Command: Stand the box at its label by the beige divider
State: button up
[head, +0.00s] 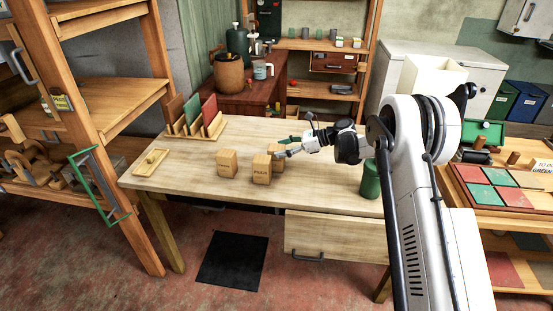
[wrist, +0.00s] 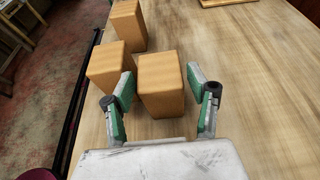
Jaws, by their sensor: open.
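Three tan boxes stand on the table. The left one (head: 227,163) is apart from the others; the middle one (head: 262,170) has dark lettering on its front, too small to read surely. The third box (head: 278,158) is partly hidden behind the middle one, by my gripper (head: 286,152). In the wrist view my gripper (wrist: 162,96) is open, its green-padded fingers on either side of the nearest box (wrist: 160,82). A rack (head: 190,137) at the table's back left holds upright red and green panels (head: 192,108). I cannot surely pick out a beige divider or its label.
A small wooden tray (head: 151,162) lies at the table's left end. A green canister (head: 370,179) stands at the right, near my arm. The tabletop (head: 185,175) between tray and boxes is clear. A wooden shelf unit (head: 112,100) stands left of the table.

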jog(key=x, duration=0.2)
jog(key=shift+a+f, duration=0.15)
jog(key=shift+a, duration=0.1)
jog(key=c, duration=1.2)
